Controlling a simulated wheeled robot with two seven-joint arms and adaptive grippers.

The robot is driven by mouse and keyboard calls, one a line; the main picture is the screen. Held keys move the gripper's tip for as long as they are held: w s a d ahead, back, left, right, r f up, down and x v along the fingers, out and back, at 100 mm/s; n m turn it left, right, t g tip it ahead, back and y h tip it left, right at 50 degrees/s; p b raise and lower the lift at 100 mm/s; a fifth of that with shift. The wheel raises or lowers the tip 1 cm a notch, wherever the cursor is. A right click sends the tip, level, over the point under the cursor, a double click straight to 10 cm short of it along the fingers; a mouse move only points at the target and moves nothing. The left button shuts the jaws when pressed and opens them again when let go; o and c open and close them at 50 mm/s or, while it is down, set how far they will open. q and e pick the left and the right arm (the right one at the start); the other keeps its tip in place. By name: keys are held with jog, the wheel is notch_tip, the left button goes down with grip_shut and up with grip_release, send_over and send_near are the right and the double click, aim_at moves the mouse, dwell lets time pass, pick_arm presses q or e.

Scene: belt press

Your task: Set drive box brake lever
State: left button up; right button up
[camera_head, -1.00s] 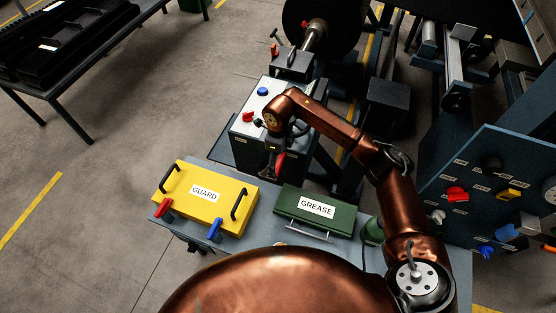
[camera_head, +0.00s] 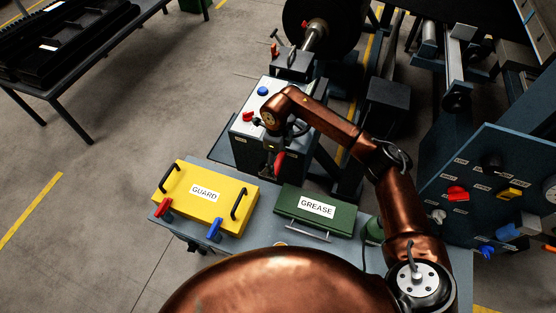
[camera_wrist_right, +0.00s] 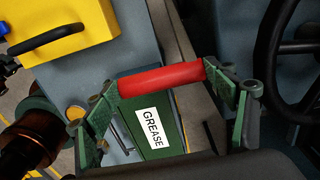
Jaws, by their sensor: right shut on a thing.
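The drive box (camera_head: 250,130) is a grey-blue cabinet with a blue button and a red knob on its top, left of centre in the head view. The red grip of the brake lever (camera_head: 279,162) shows at its front, and it crosses the middle of the right wrist view (camera_wrist_right: 160,78). My right gripper (camera_head: 270,165) reaches down in front of the box. In the wrist view its green fingers (camera_wrist_right: 165,85) are shut on the red grip, one at each end. The lever's lower part is hidden. My left gripper is in neither view.
A yellow guard case (camera_head: 205,210) and a green grease box (camera_head: 300,222) sit on the grey bench (camera_head: 350,260) below the drive box. A blue control panel (camera_head: 500,170) stands at right. A dark handwheel (camera_wrist_right: 290,50) is close to the right finger.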

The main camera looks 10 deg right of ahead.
pick_arm(q)
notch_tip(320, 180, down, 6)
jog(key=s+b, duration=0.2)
jog(key=b, duration=0.4)
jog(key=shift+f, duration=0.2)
pick_arm(e)
jog(key=w+a, duration=0.7)
jog(key=a, duration=0.4)
jog(key=shift+w+r, duration=0.25)
jog(key=shift+r, duration=0.15)
jog(key=shift+a, duration=0.1)
